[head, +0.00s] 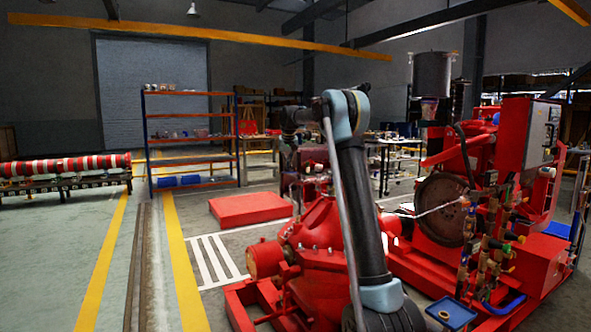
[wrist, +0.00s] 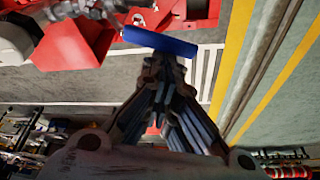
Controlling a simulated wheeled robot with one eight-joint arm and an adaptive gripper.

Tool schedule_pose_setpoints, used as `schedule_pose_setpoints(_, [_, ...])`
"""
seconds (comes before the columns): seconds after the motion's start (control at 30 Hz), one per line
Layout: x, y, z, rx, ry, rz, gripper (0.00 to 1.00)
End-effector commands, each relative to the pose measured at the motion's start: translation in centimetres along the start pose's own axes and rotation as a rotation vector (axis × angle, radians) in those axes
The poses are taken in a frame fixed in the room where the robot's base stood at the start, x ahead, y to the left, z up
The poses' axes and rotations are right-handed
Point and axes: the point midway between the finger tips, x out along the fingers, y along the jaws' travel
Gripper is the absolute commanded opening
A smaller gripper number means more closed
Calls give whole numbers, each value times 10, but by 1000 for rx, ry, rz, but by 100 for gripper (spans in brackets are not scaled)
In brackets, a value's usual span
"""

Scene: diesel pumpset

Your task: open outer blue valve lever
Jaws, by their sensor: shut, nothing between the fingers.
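In the wrist view a blue lever bar (wrist: 160,42) lies slantwise just beyond my fingertips, above the floor. My gripper (wrist: 165,64) is shut and empty, its fingertips close to the middle of the bar. I cannot tell whether they touch it. The bar's left end is near red machine parts (wrist: 75,42); how it joins its valve is not clear. In the head view my arm is raised in front of the red pumpset (head: 320,225). There my gripper is small and dark, and I cannot make out this lever.
The engine with its large round disc (head: 440,210) stands right of my arm, with several small valves and pipes. A blue tray (head: 451,312) is low at the front right. A red block (head: 250,208) and a shelf rack (head: 190,140) are behind.

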Motion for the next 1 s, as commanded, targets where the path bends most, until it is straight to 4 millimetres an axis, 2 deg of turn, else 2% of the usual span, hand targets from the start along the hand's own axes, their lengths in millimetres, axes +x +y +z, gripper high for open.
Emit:
schedule_pose_setpoints(0.33, [-7,-6,19,-240,-1,-84,0])
schedule_pose_setpoints(0.6, [-10,-7,27,-244,-1,-85,0])
schedule_pose_setpoints(1.0, [-10,-7,29,-243,-1,-85,0])
